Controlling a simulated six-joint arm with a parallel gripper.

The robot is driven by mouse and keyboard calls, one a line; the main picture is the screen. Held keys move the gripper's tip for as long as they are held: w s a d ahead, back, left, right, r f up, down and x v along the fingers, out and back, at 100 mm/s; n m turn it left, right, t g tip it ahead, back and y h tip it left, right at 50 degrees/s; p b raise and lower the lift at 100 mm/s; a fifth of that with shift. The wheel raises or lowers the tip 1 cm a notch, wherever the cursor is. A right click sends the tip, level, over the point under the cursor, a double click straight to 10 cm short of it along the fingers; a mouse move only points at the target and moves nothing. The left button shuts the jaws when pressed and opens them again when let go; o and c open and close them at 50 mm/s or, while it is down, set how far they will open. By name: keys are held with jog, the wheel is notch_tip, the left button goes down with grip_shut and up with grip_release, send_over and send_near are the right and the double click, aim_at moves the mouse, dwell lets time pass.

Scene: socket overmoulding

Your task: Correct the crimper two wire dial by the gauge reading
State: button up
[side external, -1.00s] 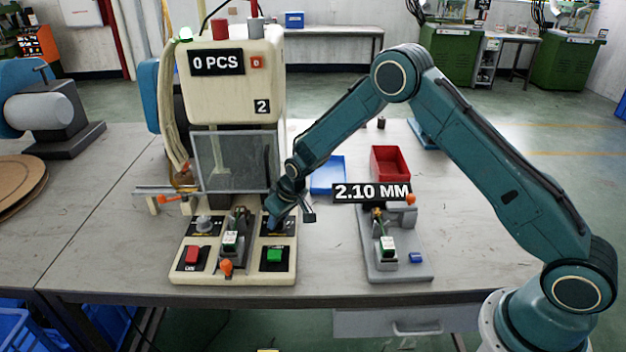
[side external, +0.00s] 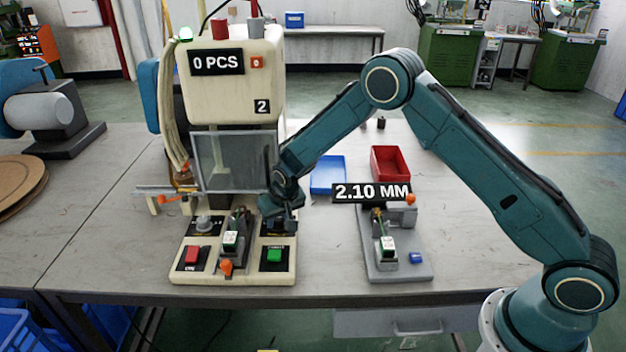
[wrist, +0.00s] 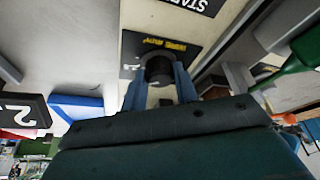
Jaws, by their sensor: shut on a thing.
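The crimper (side external: 240,85) is the cream machine at left; its display reads "0 PCS" and a small plate shows "2". Its base panel holds a grey dial (side external: 205,224) at left. The right dial is hidden by my gripper in the side view. In the wrist view my gripper (wrist: 160,82) points at the panel, its blue fingers shut on a dark round dial (wrist: 158,68) beside a yellow label too blurred to read. The gauge (side external: 398,262) stands right of the crimper with a small green-and-white part on it; its display (side external: 371,192) reads 2.10 MM.
A red button (side external: 192,255) and a green button (side external: 275,255) flank an orange-tipped centre fixture (side external: 232,243) on the crimper base. A blue tray (side external: 328,176) and a red bin (side external: 390,163) lie behind the gauge. The table between base and gauge is clear.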

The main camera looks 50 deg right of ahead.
jog(key=o, duration=1)
jog(key=shift+r, duration=0.15)
jog(key=v, duration=1.3)
jog(key=shift+s+r, duration=0.2)
